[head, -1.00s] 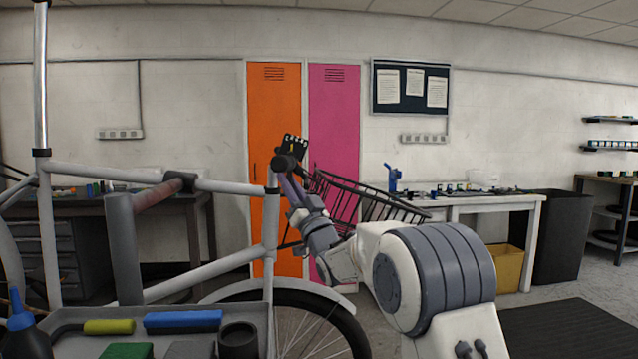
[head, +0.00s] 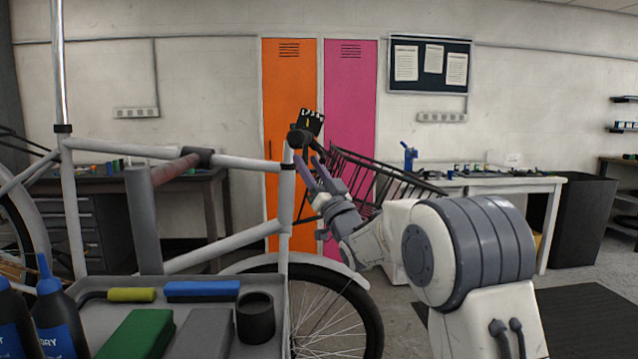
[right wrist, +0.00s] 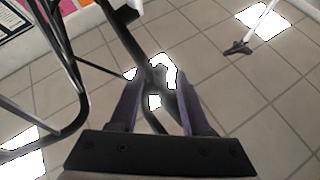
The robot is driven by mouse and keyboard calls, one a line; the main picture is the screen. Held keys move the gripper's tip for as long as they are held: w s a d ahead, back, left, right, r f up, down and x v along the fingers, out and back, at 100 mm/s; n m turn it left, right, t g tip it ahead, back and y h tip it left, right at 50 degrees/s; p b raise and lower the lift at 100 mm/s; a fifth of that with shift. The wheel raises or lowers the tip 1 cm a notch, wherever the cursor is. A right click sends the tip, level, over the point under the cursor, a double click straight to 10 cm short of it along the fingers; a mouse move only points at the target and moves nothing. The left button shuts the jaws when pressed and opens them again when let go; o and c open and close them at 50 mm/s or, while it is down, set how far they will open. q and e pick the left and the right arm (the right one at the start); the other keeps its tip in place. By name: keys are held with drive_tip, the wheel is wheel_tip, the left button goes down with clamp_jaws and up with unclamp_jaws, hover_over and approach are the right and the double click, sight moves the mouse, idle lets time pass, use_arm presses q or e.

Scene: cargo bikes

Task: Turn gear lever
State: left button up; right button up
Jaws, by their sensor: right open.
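The gear lever unit (head: 310,122) is a small black plate with pale marks and a yellow pointer. It sits by the dark handlebar end (head: 300,138) at the top of the white bike's front, in the head view. My right gripper (head: 307,160) is open, its purple fingers pointing up just below the handlebar end. In the right wrist view the open fingers (right wrist: 157,85) have a dark, blurred bar (right wrist: 157,75) showing between them. I cannot tell whether they touch it. The lever itself is hard to make out. My left gripper is not in view.
A black wire basket (head: 385,178) is close behind my right gripper. The white bike frame (head: 225,243) and front wheel (head: 330,310) stand left of and below my right arm. A tray (head: 262,350) with bottles, a green block and a black cup is in front. Lockers stand behind.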

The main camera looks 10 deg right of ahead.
drive_tip(key=b+v, duration=0.1)
drive_tip(key=v, duration=0.7)
